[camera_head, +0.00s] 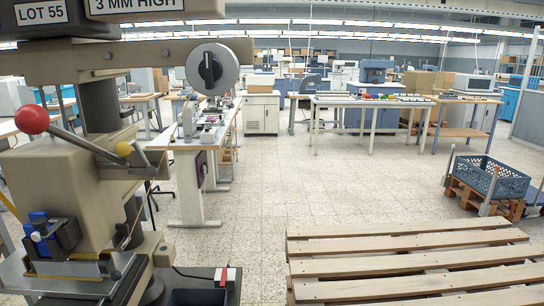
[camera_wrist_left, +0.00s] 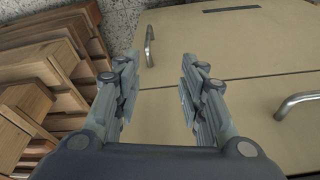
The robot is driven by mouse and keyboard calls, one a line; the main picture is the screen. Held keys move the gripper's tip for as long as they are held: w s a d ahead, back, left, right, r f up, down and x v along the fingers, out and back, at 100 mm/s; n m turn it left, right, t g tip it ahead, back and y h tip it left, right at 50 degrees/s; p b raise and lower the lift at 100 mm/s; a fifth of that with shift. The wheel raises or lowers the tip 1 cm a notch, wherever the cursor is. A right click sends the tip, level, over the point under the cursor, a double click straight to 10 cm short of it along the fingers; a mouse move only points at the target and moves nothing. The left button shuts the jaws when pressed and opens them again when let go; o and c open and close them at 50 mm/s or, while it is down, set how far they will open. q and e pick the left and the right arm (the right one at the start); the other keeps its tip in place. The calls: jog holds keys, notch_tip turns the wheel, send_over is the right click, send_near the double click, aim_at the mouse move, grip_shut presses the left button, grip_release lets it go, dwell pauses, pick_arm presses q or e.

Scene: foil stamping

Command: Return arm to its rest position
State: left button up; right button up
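My left gripper (camera_wrist_left: 158,98) shows in the left wrist view. Its two fingers are spread well apart with nothing between them. It faces a beige cabinet front with metal handles, and a stack of wooden pieces lies to its left. Neither of my grippers shows in the head view. A foil stamping press (camera_head: 75,180) with a red-knobbed lever (camera_head: 32,119) and a round dial stands at the left of the head view.
A wooden pallet (camera_head: 410,262) lies at the front right. A blue crate (camera_head: 493,178) sits on another pallet at the far right. A workbench (camera_head: 190,145) with small parts stands behind the press. The tiled floor (camera_head: 310,190) in the middle is clear.

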pick_arm(q)
jog(key=s+f+g, duration=0.1)
jog(key=s+f, duration=0.2)
jog(key=f, duration=0.5)
jog(key=s+f, duration=0.3)
jog(key=f, duration=0.4)
jog(key=s+a+f, duration=0.3)
jog(key=s+f, duration=0.7)
jog(key=s, duration=0.3)
jog(key=shift+s+a+f+g, duration=0.2)
jog(key=shift+s+f+g, duration=0.15)
jog(key=shift+g, duration=0.05)
jog(key=shift+o, duration=0.4)
